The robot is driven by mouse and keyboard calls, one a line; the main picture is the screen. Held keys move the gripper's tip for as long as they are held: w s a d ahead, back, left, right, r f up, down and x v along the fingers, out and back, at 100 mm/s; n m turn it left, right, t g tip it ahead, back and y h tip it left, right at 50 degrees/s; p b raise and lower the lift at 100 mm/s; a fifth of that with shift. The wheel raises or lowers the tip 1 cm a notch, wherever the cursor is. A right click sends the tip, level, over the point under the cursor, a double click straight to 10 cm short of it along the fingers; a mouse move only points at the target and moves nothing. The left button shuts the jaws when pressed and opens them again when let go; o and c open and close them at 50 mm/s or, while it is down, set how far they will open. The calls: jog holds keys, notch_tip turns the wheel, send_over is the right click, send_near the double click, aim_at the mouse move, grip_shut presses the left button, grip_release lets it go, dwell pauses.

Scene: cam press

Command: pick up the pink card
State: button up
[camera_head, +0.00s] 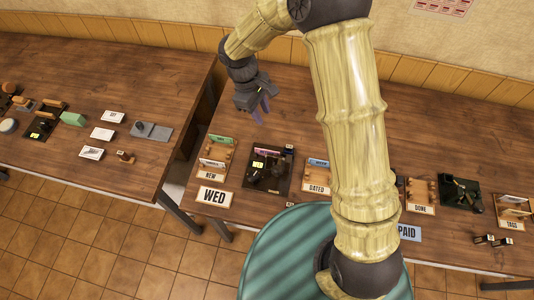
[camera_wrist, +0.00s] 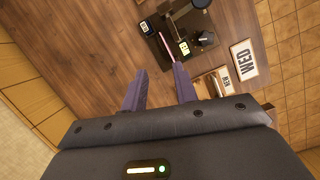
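The pink card (camera_head: 267,153) shows as a thin strip along the back of the black press (camera_head: 284,184), between the NEW and GATED racks. In the wrist view the pink card (camera_wrist: 163,46) is a narrow line on the press's dark base, beside a yellow-green label. My gripper (camera_head: 262,113) is above the table, behind and slightly left of the press. In the wrist view my gripper (camera_wrist: 160,69) has its two purple fingers apart with nothing between them. The card lies beyond the fingertips, apart from them.
The NEW rack (camera_head: 210,176) with a green card stands left of the press; the GATED rack (camera_head: 316,188) stands right. A WED sign (camera_head: 214,196) is at the front edge. A gap separates the left table (camera_head: 130,75). Table behind the press is clear.

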jog(key=a+f+n+h, duration=0.1)
jog(key=a+f+n, duration=0.2)
jog(key=a, duration=0.4)
jog(key=shift+w+a+f, duration=0.15)
jog(key=shift+f, duration=0.75)
jog(key=p, duration=0.4)
send_near(260, 150)
jog(key=x, duration=0.5)
jog(key=shift+w+a+f, duration=0.1)
jog(key=shift+w+a, duration=0.05)
jog(key=shift+d+f+p, duration=0.45)
jog(key=shift+f+p, duration=0.2)
jog(key=shift+p, duration=0.25)
jog(key=shift+p+x, duration=0.75)
jog(key=shift+x, duration=1.05)
grip_shut()
